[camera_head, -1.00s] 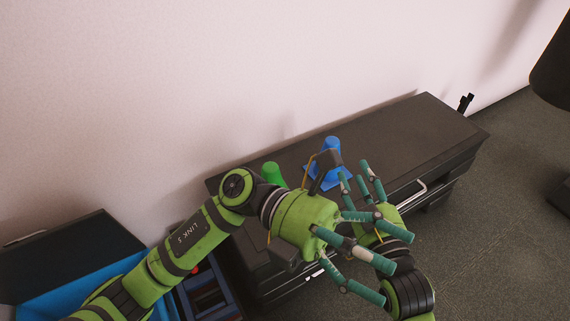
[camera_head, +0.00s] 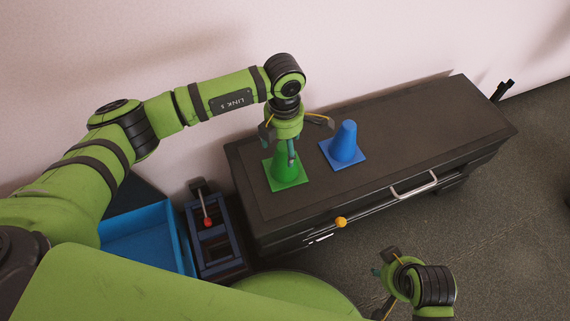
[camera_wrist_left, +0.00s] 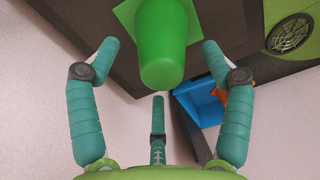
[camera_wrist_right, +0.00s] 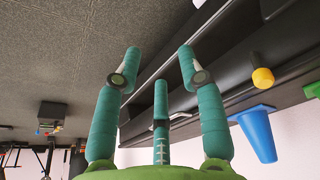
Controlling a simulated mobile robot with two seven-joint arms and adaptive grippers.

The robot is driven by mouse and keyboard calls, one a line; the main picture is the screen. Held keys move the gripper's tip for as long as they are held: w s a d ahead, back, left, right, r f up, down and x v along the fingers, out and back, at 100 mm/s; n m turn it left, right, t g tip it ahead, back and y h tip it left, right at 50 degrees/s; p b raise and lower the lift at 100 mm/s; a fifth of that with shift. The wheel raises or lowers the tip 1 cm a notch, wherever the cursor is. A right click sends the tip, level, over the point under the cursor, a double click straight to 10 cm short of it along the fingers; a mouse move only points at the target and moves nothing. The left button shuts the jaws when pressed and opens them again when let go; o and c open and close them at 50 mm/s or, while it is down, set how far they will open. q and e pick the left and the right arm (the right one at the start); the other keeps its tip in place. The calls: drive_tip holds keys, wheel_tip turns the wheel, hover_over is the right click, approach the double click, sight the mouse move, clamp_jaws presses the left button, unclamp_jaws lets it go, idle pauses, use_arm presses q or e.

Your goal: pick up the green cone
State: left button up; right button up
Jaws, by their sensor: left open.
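The green cone (camera_head: 286,170) stands upright on its square base near the left end of the dark cabinet top (camera_head: 300,205). It also shows in the left wrist view (camera_wrist_left: 162,45), between the spread fingers. My left gripper (camera_head: 290,150) is directly over the cone, pointing down, its fingers open around the upper part; I cannot tell whether they touch it. The same gripper shows in the left wrist view (camera_wrist_left: 158,75) with its fingers apart. My right gripper (camera_wrist_right: 158,65) has its fingers apart and empty, in front of the cabinet.
A blue cone (camera_head: 344,144) stands just right of the green one. A blue bin (camera_head: 150,240) and a dark blue rack (camera_head: 212,235) with a red knob lie left of the cabinet. A yellow knob (camera_head: 341,222) and a handle (camera_head: 414,186) are on the cabinet's front.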

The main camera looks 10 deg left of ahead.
sight(280, 176)
use_arm(q)
drive_tip(key=shift+s+d+f, duration=0.1)
drive_tip(key=shift+f, duration=1.4)
clamp_jaws()
use_arm(e)
drive_tip(key=shift+v, duration=0.85)
use_arm(q)
drive_tip(key=shift+r, duration=0.1)
use_arm(e)
drive_tip(key=shift+w, duration=0.2)
